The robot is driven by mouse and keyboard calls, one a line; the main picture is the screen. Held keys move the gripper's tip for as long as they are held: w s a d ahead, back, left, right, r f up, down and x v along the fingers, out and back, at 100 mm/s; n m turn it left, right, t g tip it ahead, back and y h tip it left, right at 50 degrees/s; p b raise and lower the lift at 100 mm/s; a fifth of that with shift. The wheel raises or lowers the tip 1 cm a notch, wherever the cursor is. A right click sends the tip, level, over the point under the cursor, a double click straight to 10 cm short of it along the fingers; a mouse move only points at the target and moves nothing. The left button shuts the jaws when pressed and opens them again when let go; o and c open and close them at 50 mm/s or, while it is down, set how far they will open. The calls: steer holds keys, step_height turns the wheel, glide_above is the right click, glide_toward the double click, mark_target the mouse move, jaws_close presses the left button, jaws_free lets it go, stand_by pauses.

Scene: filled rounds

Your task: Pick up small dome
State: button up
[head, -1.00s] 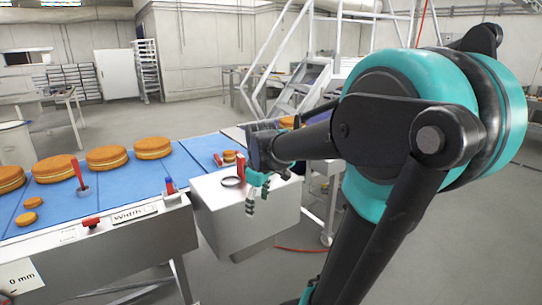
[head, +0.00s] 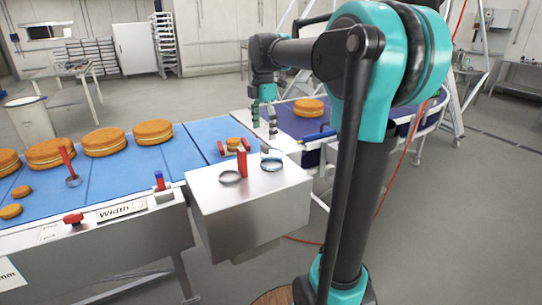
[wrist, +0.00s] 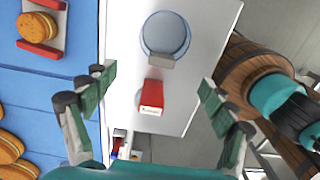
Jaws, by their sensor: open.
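A clear, round, dome-like piece (head: 271,163) with a grey tab lies on the white machine top. It shows in the wrist view (wrist: 165,35), and I take it for the small dome. An upright red handle (head: 242,163) stands to its left, and shows as a red block (wrist: 150,95) in the wrist view. My gripper (head: 264,118) is open and empty above the far side of the box. In the wrist view, its fingers (wrist: 155,80) spread either side of the red handle, with the dome beyond the fingertips. Their height above the top is hard to judge.
A dark ring (head: 230,177) lies left of the red handle on the metal box (head: 255,205). Several round cakes (head: 103,141) sit on the blue belt (head: 205,135). A small round (wrist: 38,27) lies between red bars. Another belt (head: 290,120) carries a cake at the back.

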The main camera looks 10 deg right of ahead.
mark_target(265, 158)
step_height(265, 158, down, 11)
steer(key=shift+s, duration=0.15)
stand_by(0.4)
steer(key=shift+c, duration=0.4)
steer(key=c, duration=1)
